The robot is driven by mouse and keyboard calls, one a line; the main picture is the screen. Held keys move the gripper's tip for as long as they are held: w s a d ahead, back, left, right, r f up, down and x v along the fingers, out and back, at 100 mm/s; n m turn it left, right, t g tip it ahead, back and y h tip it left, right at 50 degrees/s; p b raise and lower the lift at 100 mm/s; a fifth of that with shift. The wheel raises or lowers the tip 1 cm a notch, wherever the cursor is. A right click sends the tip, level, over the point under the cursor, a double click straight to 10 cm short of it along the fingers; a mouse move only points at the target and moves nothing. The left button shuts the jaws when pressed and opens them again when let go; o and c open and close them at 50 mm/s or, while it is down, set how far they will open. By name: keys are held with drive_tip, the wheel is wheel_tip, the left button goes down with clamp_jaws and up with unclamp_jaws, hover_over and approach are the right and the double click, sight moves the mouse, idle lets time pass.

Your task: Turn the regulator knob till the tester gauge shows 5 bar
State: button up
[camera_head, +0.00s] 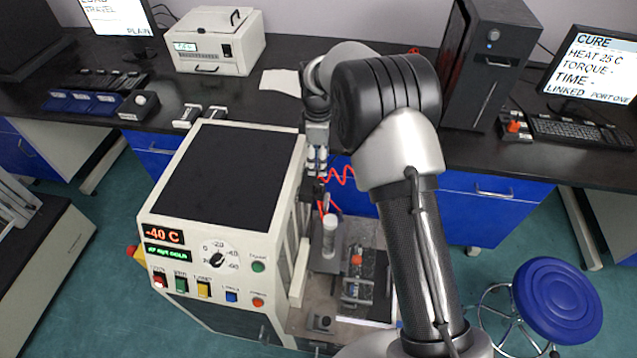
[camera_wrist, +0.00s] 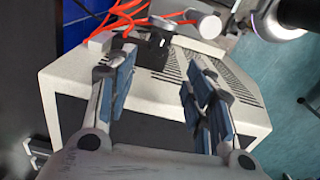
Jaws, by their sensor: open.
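My gripper (camera_head: 317,170) hangs point-down behind the right rear corner of the white tester cabinet (camera_head: 285,205). In the wrist view my gripper (camera_wrist: 161,62) is open, with blue pads on both fingers and nothing between them. A small black fitting, which looks like the regulator with its knob (camera_wrist: 157,42), lies just beyond the fingertips, between their lines; contact cannot be told. A round pale disc, likely the gauge (camera_wrist: 209,27), is right of it; no reading is legible. In the head view my gripper and arm mostly hide this spot.
Red-orange hoses (camera_wrist: 125,14) run beside the fitting, and a coiled one (camera_head: 340,174) shows right of my gripper. The cabinet front has a temperature dial (camera_head: 217,254) and coloured switches. A blue stool (camera_head: 556,298) stands at right. A black computer tower (camera_head: 487,65) stands on the bench.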

sight(319, 184)
wheel_tip(319, 184, down, 10)
drive_tip(key=shift+f+b, duration=0.1)
drive_tip(key=shift+b, duration=1.05)
drive_tip(key=c, duration=1.1)
